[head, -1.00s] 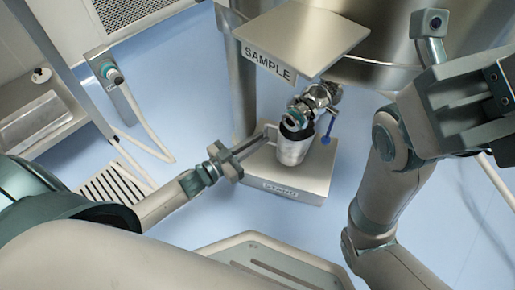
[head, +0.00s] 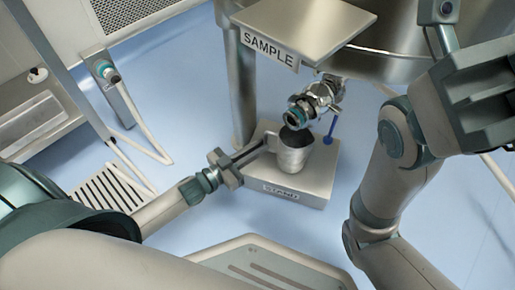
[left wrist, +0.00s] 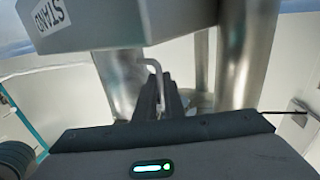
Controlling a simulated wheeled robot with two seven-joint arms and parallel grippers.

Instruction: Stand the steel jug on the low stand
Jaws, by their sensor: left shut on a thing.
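The steel jug (head: 292,156) is upright over the top of the low stand (head: 312,190), whose front carries a STAND label. My left gripper (head: 262,146) comes in from the left and is shut on the jug's handle. The left wrist view shows my left gripper's fingers (left wrist: 160,92) at the pale handle, beside the jug's wall (left wrist: 118,82). The stand's labelled block (left wrist: 95,22) fills the top left there. Whether the jug's base touches the stand is hard to tell. My right gripper (head: 482,100) is raised at the right, away from the jug; its jaws are unclear.
A metal valve (head: 312,103) with a blue lever (head: 328,138) hangs just above and behind the jug's mouth. A SAMPLE shelf (head: 305,25) juts out above it. A steel post (head: 242,95) stands behind left. A floor grate (head: 100,190) lies left on open blue floor.

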